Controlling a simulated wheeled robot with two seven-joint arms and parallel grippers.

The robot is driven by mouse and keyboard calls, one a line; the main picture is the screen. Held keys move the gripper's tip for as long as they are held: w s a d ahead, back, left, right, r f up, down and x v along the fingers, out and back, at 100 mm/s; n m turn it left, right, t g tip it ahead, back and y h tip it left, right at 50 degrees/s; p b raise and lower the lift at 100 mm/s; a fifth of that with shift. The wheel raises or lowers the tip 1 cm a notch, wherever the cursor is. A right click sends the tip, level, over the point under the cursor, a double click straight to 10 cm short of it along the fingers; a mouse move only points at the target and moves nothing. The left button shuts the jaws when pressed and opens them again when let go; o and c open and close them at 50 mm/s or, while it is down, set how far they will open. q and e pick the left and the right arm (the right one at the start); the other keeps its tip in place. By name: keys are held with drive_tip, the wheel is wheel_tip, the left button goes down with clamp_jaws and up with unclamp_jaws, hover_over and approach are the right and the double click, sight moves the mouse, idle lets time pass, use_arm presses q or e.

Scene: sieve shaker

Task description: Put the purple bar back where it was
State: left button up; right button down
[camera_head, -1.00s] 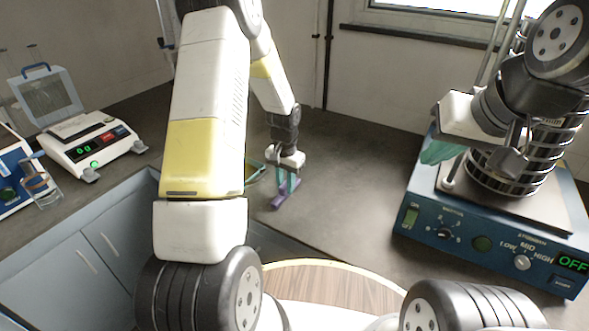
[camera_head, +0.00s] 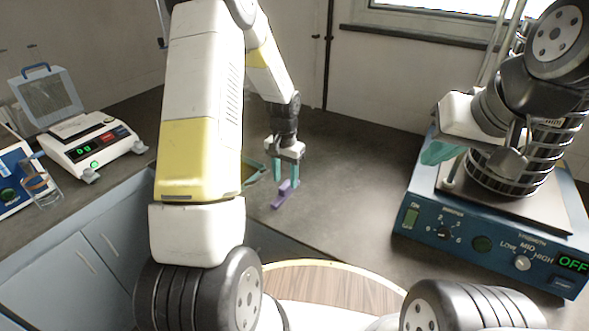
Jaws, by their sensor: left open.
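The purple bar (camera_head: 281,198) lies on the dark grey counter, left of the middle of the head view. My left gripper (camera_head: 287,184) is open, with its teal fingers spread and pointing down at the far end of the bar. The fingers look clear of the bar, though their exact height above the counter is hard to tell. My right gripper (camera_head: 438,152) is beside the sieve stack at the right. One teal finger shows there, and the rest of its jaws is hidden, so I cannot tell its opening.
The blue sieve shaker (camera_head: 470,243) with its metal sieve stack (camera_head: 500,177) stands at the right, its display reading OFF. A teal-edged tray (camera_head: 254,172) is partly hidden behind my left arm. A white balance (camera_head: 95,140) stands at the left.

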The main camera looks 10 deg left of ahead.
sight(286, 184)
use_arm(q)
drive_tip(key=s+r+n+t, duration=0.1)
drive_tip(key=s+r, duration=0.3)
drive_tip(key=r, duration=0.7)
drive_tip(key=s+r+t, duration=0.2)
drive_tip(key=s+r, duration=0.2)
drive_tip(key=r, duration=0.7)
drive_tip(key=s+d+r+n+t+h, duration=0.1)
drive_tip(key=s+r, duration=0.2)
drive_tip(key=s, duration=0.5)
drive_tip(key=s+d+r+n+t+h, duration=0.1)
drive_tip(key=s+r, duration=0.3)
drive_tip(key=s, duration=0.4)
drive_tip(key=shift+d+t, duration=0.15)
drive_tip(key=shift+t, duration=0.45)
